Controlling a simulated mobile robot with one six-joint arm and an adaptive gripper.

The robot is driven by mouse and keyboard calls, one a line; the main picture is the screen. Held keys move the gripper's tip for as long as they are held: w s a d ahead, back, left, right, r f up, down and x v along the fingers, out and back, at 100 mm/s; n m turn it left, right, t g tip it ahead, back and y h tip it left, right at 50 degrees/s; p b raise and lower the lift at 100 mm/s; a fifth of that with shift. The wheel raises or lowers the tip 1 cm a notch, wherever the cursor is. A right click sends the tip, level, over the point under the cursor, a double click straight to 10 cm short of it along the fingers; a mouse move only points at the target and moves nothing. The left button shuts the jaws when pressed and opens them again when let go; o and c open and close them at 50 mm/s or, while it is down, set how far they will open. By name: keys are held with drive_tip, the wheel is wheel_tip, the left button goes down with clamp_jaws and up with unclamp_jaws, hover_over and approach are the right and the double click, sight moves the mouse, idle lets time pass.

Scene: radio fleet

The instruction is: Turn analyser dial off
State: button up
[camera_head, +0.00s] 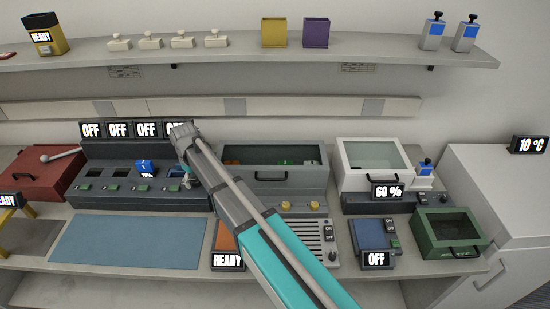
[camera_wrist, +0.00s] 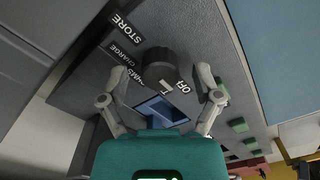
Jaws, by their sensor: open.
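In the wrist view a dark round dial (camera_wrist: 158,68) stands on a grey panel (camera_wrist: 185,35). White-on-black labels around it include STORE, CHARGE and OFF, and another is partly cut off. I cannot tell for sure which label the dial points to. My gripper (camera_wrist: 160,76) is open, with one finger on each side of the dial and gaps to it. In the head view my gripper (camera_head: 187,175) is at the right end of the dark grey multi-bay unit (camera_head: 100,155), and the dial is hidden there by the arm.
A small blue-faced device (camera_head: 146,168) stands in a bay of the unit, under several OFF displays. A blue mat (camera_head: 128,242) lies in front. A grey lidded bin (camera_head: 270,178) is close to the right of my arm. A shelf (camera_head: 240,60) runs above.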

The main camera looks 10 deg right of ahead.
sight(196, 180)
drive_tip(key=m, duration=1.2)
drive_tip(key=shift+m, duration=0.3)
drive_tip(key=shift+r+p, duration=0.4)
drive_tip(key=shift+p, duration=0.05)
wheel_tip(196, 180, up, 14)
drive_tip(key=p, duration=1.4)
drive_tip(key=s+d+n, duration=0.1)
drive_tip(key=s+d, duration=0.3)
drive_tip(key=d, duration=0.9)
drive_tip(key=s+d+f+n+b, duration=0.1)
drive_tip(key=s+d, duration=0.3)
drive_tip(key=d, duration=0.9)
drive_tip(key=shift+d+t, duration=0.15)
drive_tip(key=shift+t, duration=0.25)
drive_tip(key=shift+f, duration=0.1)
drive_tip(key=s+d+f+n+b, duration=0.1)
drive_tip(key=s+d+f+b, duration=0.2)
drive_tip(key=s+d, duration=0.4)
drive_tip(key=shift+s+d+g, duration=0.3)
drive_tip(key=shift+s+d, duration=0.1)
drive_tip(key=shift+s, duration=0.3)
